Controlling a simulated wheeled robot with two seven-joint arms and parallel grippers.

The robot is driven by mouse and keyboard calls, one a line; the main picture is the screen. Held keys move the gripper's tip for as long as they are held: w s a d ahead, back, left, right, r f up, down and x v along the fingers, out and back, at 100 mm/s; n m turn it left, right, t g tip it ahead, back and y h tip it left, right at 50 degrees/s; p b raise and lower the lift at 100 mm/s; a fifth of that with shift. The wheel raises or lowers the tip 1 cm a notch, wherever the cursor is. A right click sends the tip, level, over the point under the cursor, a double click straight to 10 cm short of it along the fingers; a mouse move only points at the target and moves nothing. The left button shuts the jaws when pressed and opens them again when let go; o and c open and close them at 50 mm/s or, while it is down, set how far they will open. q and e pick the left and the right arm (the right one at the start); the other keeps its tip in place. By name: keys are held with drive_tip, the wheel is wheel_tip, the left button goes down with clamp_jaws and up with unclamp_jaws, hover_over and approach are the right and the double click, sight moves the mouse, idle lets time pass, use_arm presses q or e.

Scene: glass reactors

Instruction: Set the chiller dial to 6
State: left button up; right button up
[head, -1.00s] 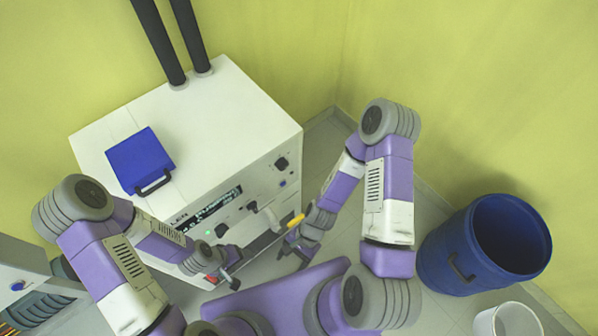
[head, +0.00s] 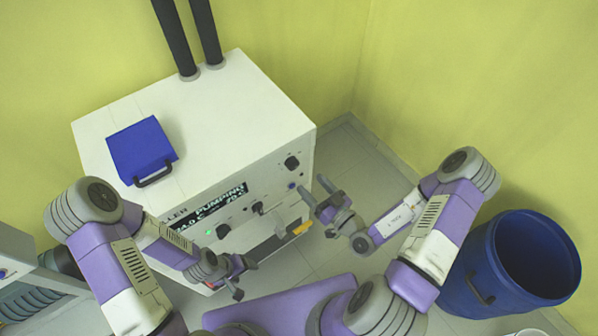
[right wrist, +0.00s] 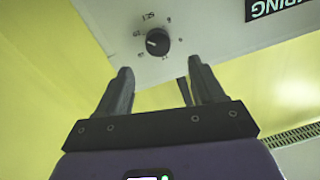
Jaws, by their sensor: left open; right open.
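The chiller (head: 225,110) is a white box with a lit display on its front. Its black round dial (head: 292,162) sits at the upper right of the front panel. My right gripper (head: 318,190) is open and empty, below and right of the dial. In the right wrist view its fingers (right wrist: 160,68) stand apart, with the dial beyond their tips. My left gripper (head: 245,279) is open, low before the panel.
The display (head: 210,208) reads "PUMPING". A small blue button (head: 292,185) lies under the dial, and other knobs line the panel. A yellow-tipped part (head: 301,229) juts out low. A blue barrel (head: 520,260) stands at the right. A blue case (head: 140,150) lies on the chiller.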

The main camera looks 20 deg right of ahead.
sight(295, 166)
drive_tip(key=b+x, duration=0.1)
drive_tip(key=x, duration=0.6)
drive_tip(key=shift+w, duration=0.25)
